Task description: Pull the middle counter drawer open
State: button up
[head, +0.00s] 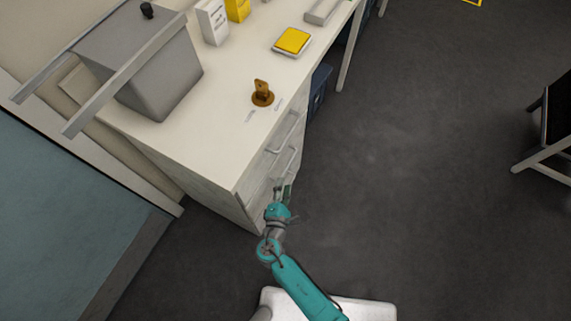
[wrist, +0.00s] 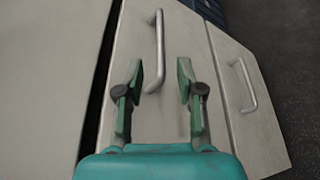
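The white counter's drawer front shows in the head view, with a light upper handle (head: 275,150) and further handles partly hidden below it. My gripper (head: 283,190) is low in front of these drawers. In the wrist view, my gripper (wrist: 160,76) is open, its two green fingers apart. A metal bar handle (wrist: 160,40) on a pale drawer front (wrist: 205,90) runs up from between the fingertips. The fingers do not visibly close on it. A second handle (wrist: 243,85) is on the neighbouring panel at right. I cannot tell for certain which handle is the middle one.
The countertop (head: 190,150) carries a grey box (head: 150,70), an orange-brown object (head: 262,95) and a yellow-topped device (head: 292,40). A dark blue bin (head: 319,90) stands beyond the drawers. The floor (head: 400,170) to the right is clear up to a chair (head: 548,130).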

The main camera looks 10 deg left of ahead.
aim_at(288, 166)
jog(key=x, duration=0.9)
jog(key=shift+d, duration=0.1)
grip_shut()
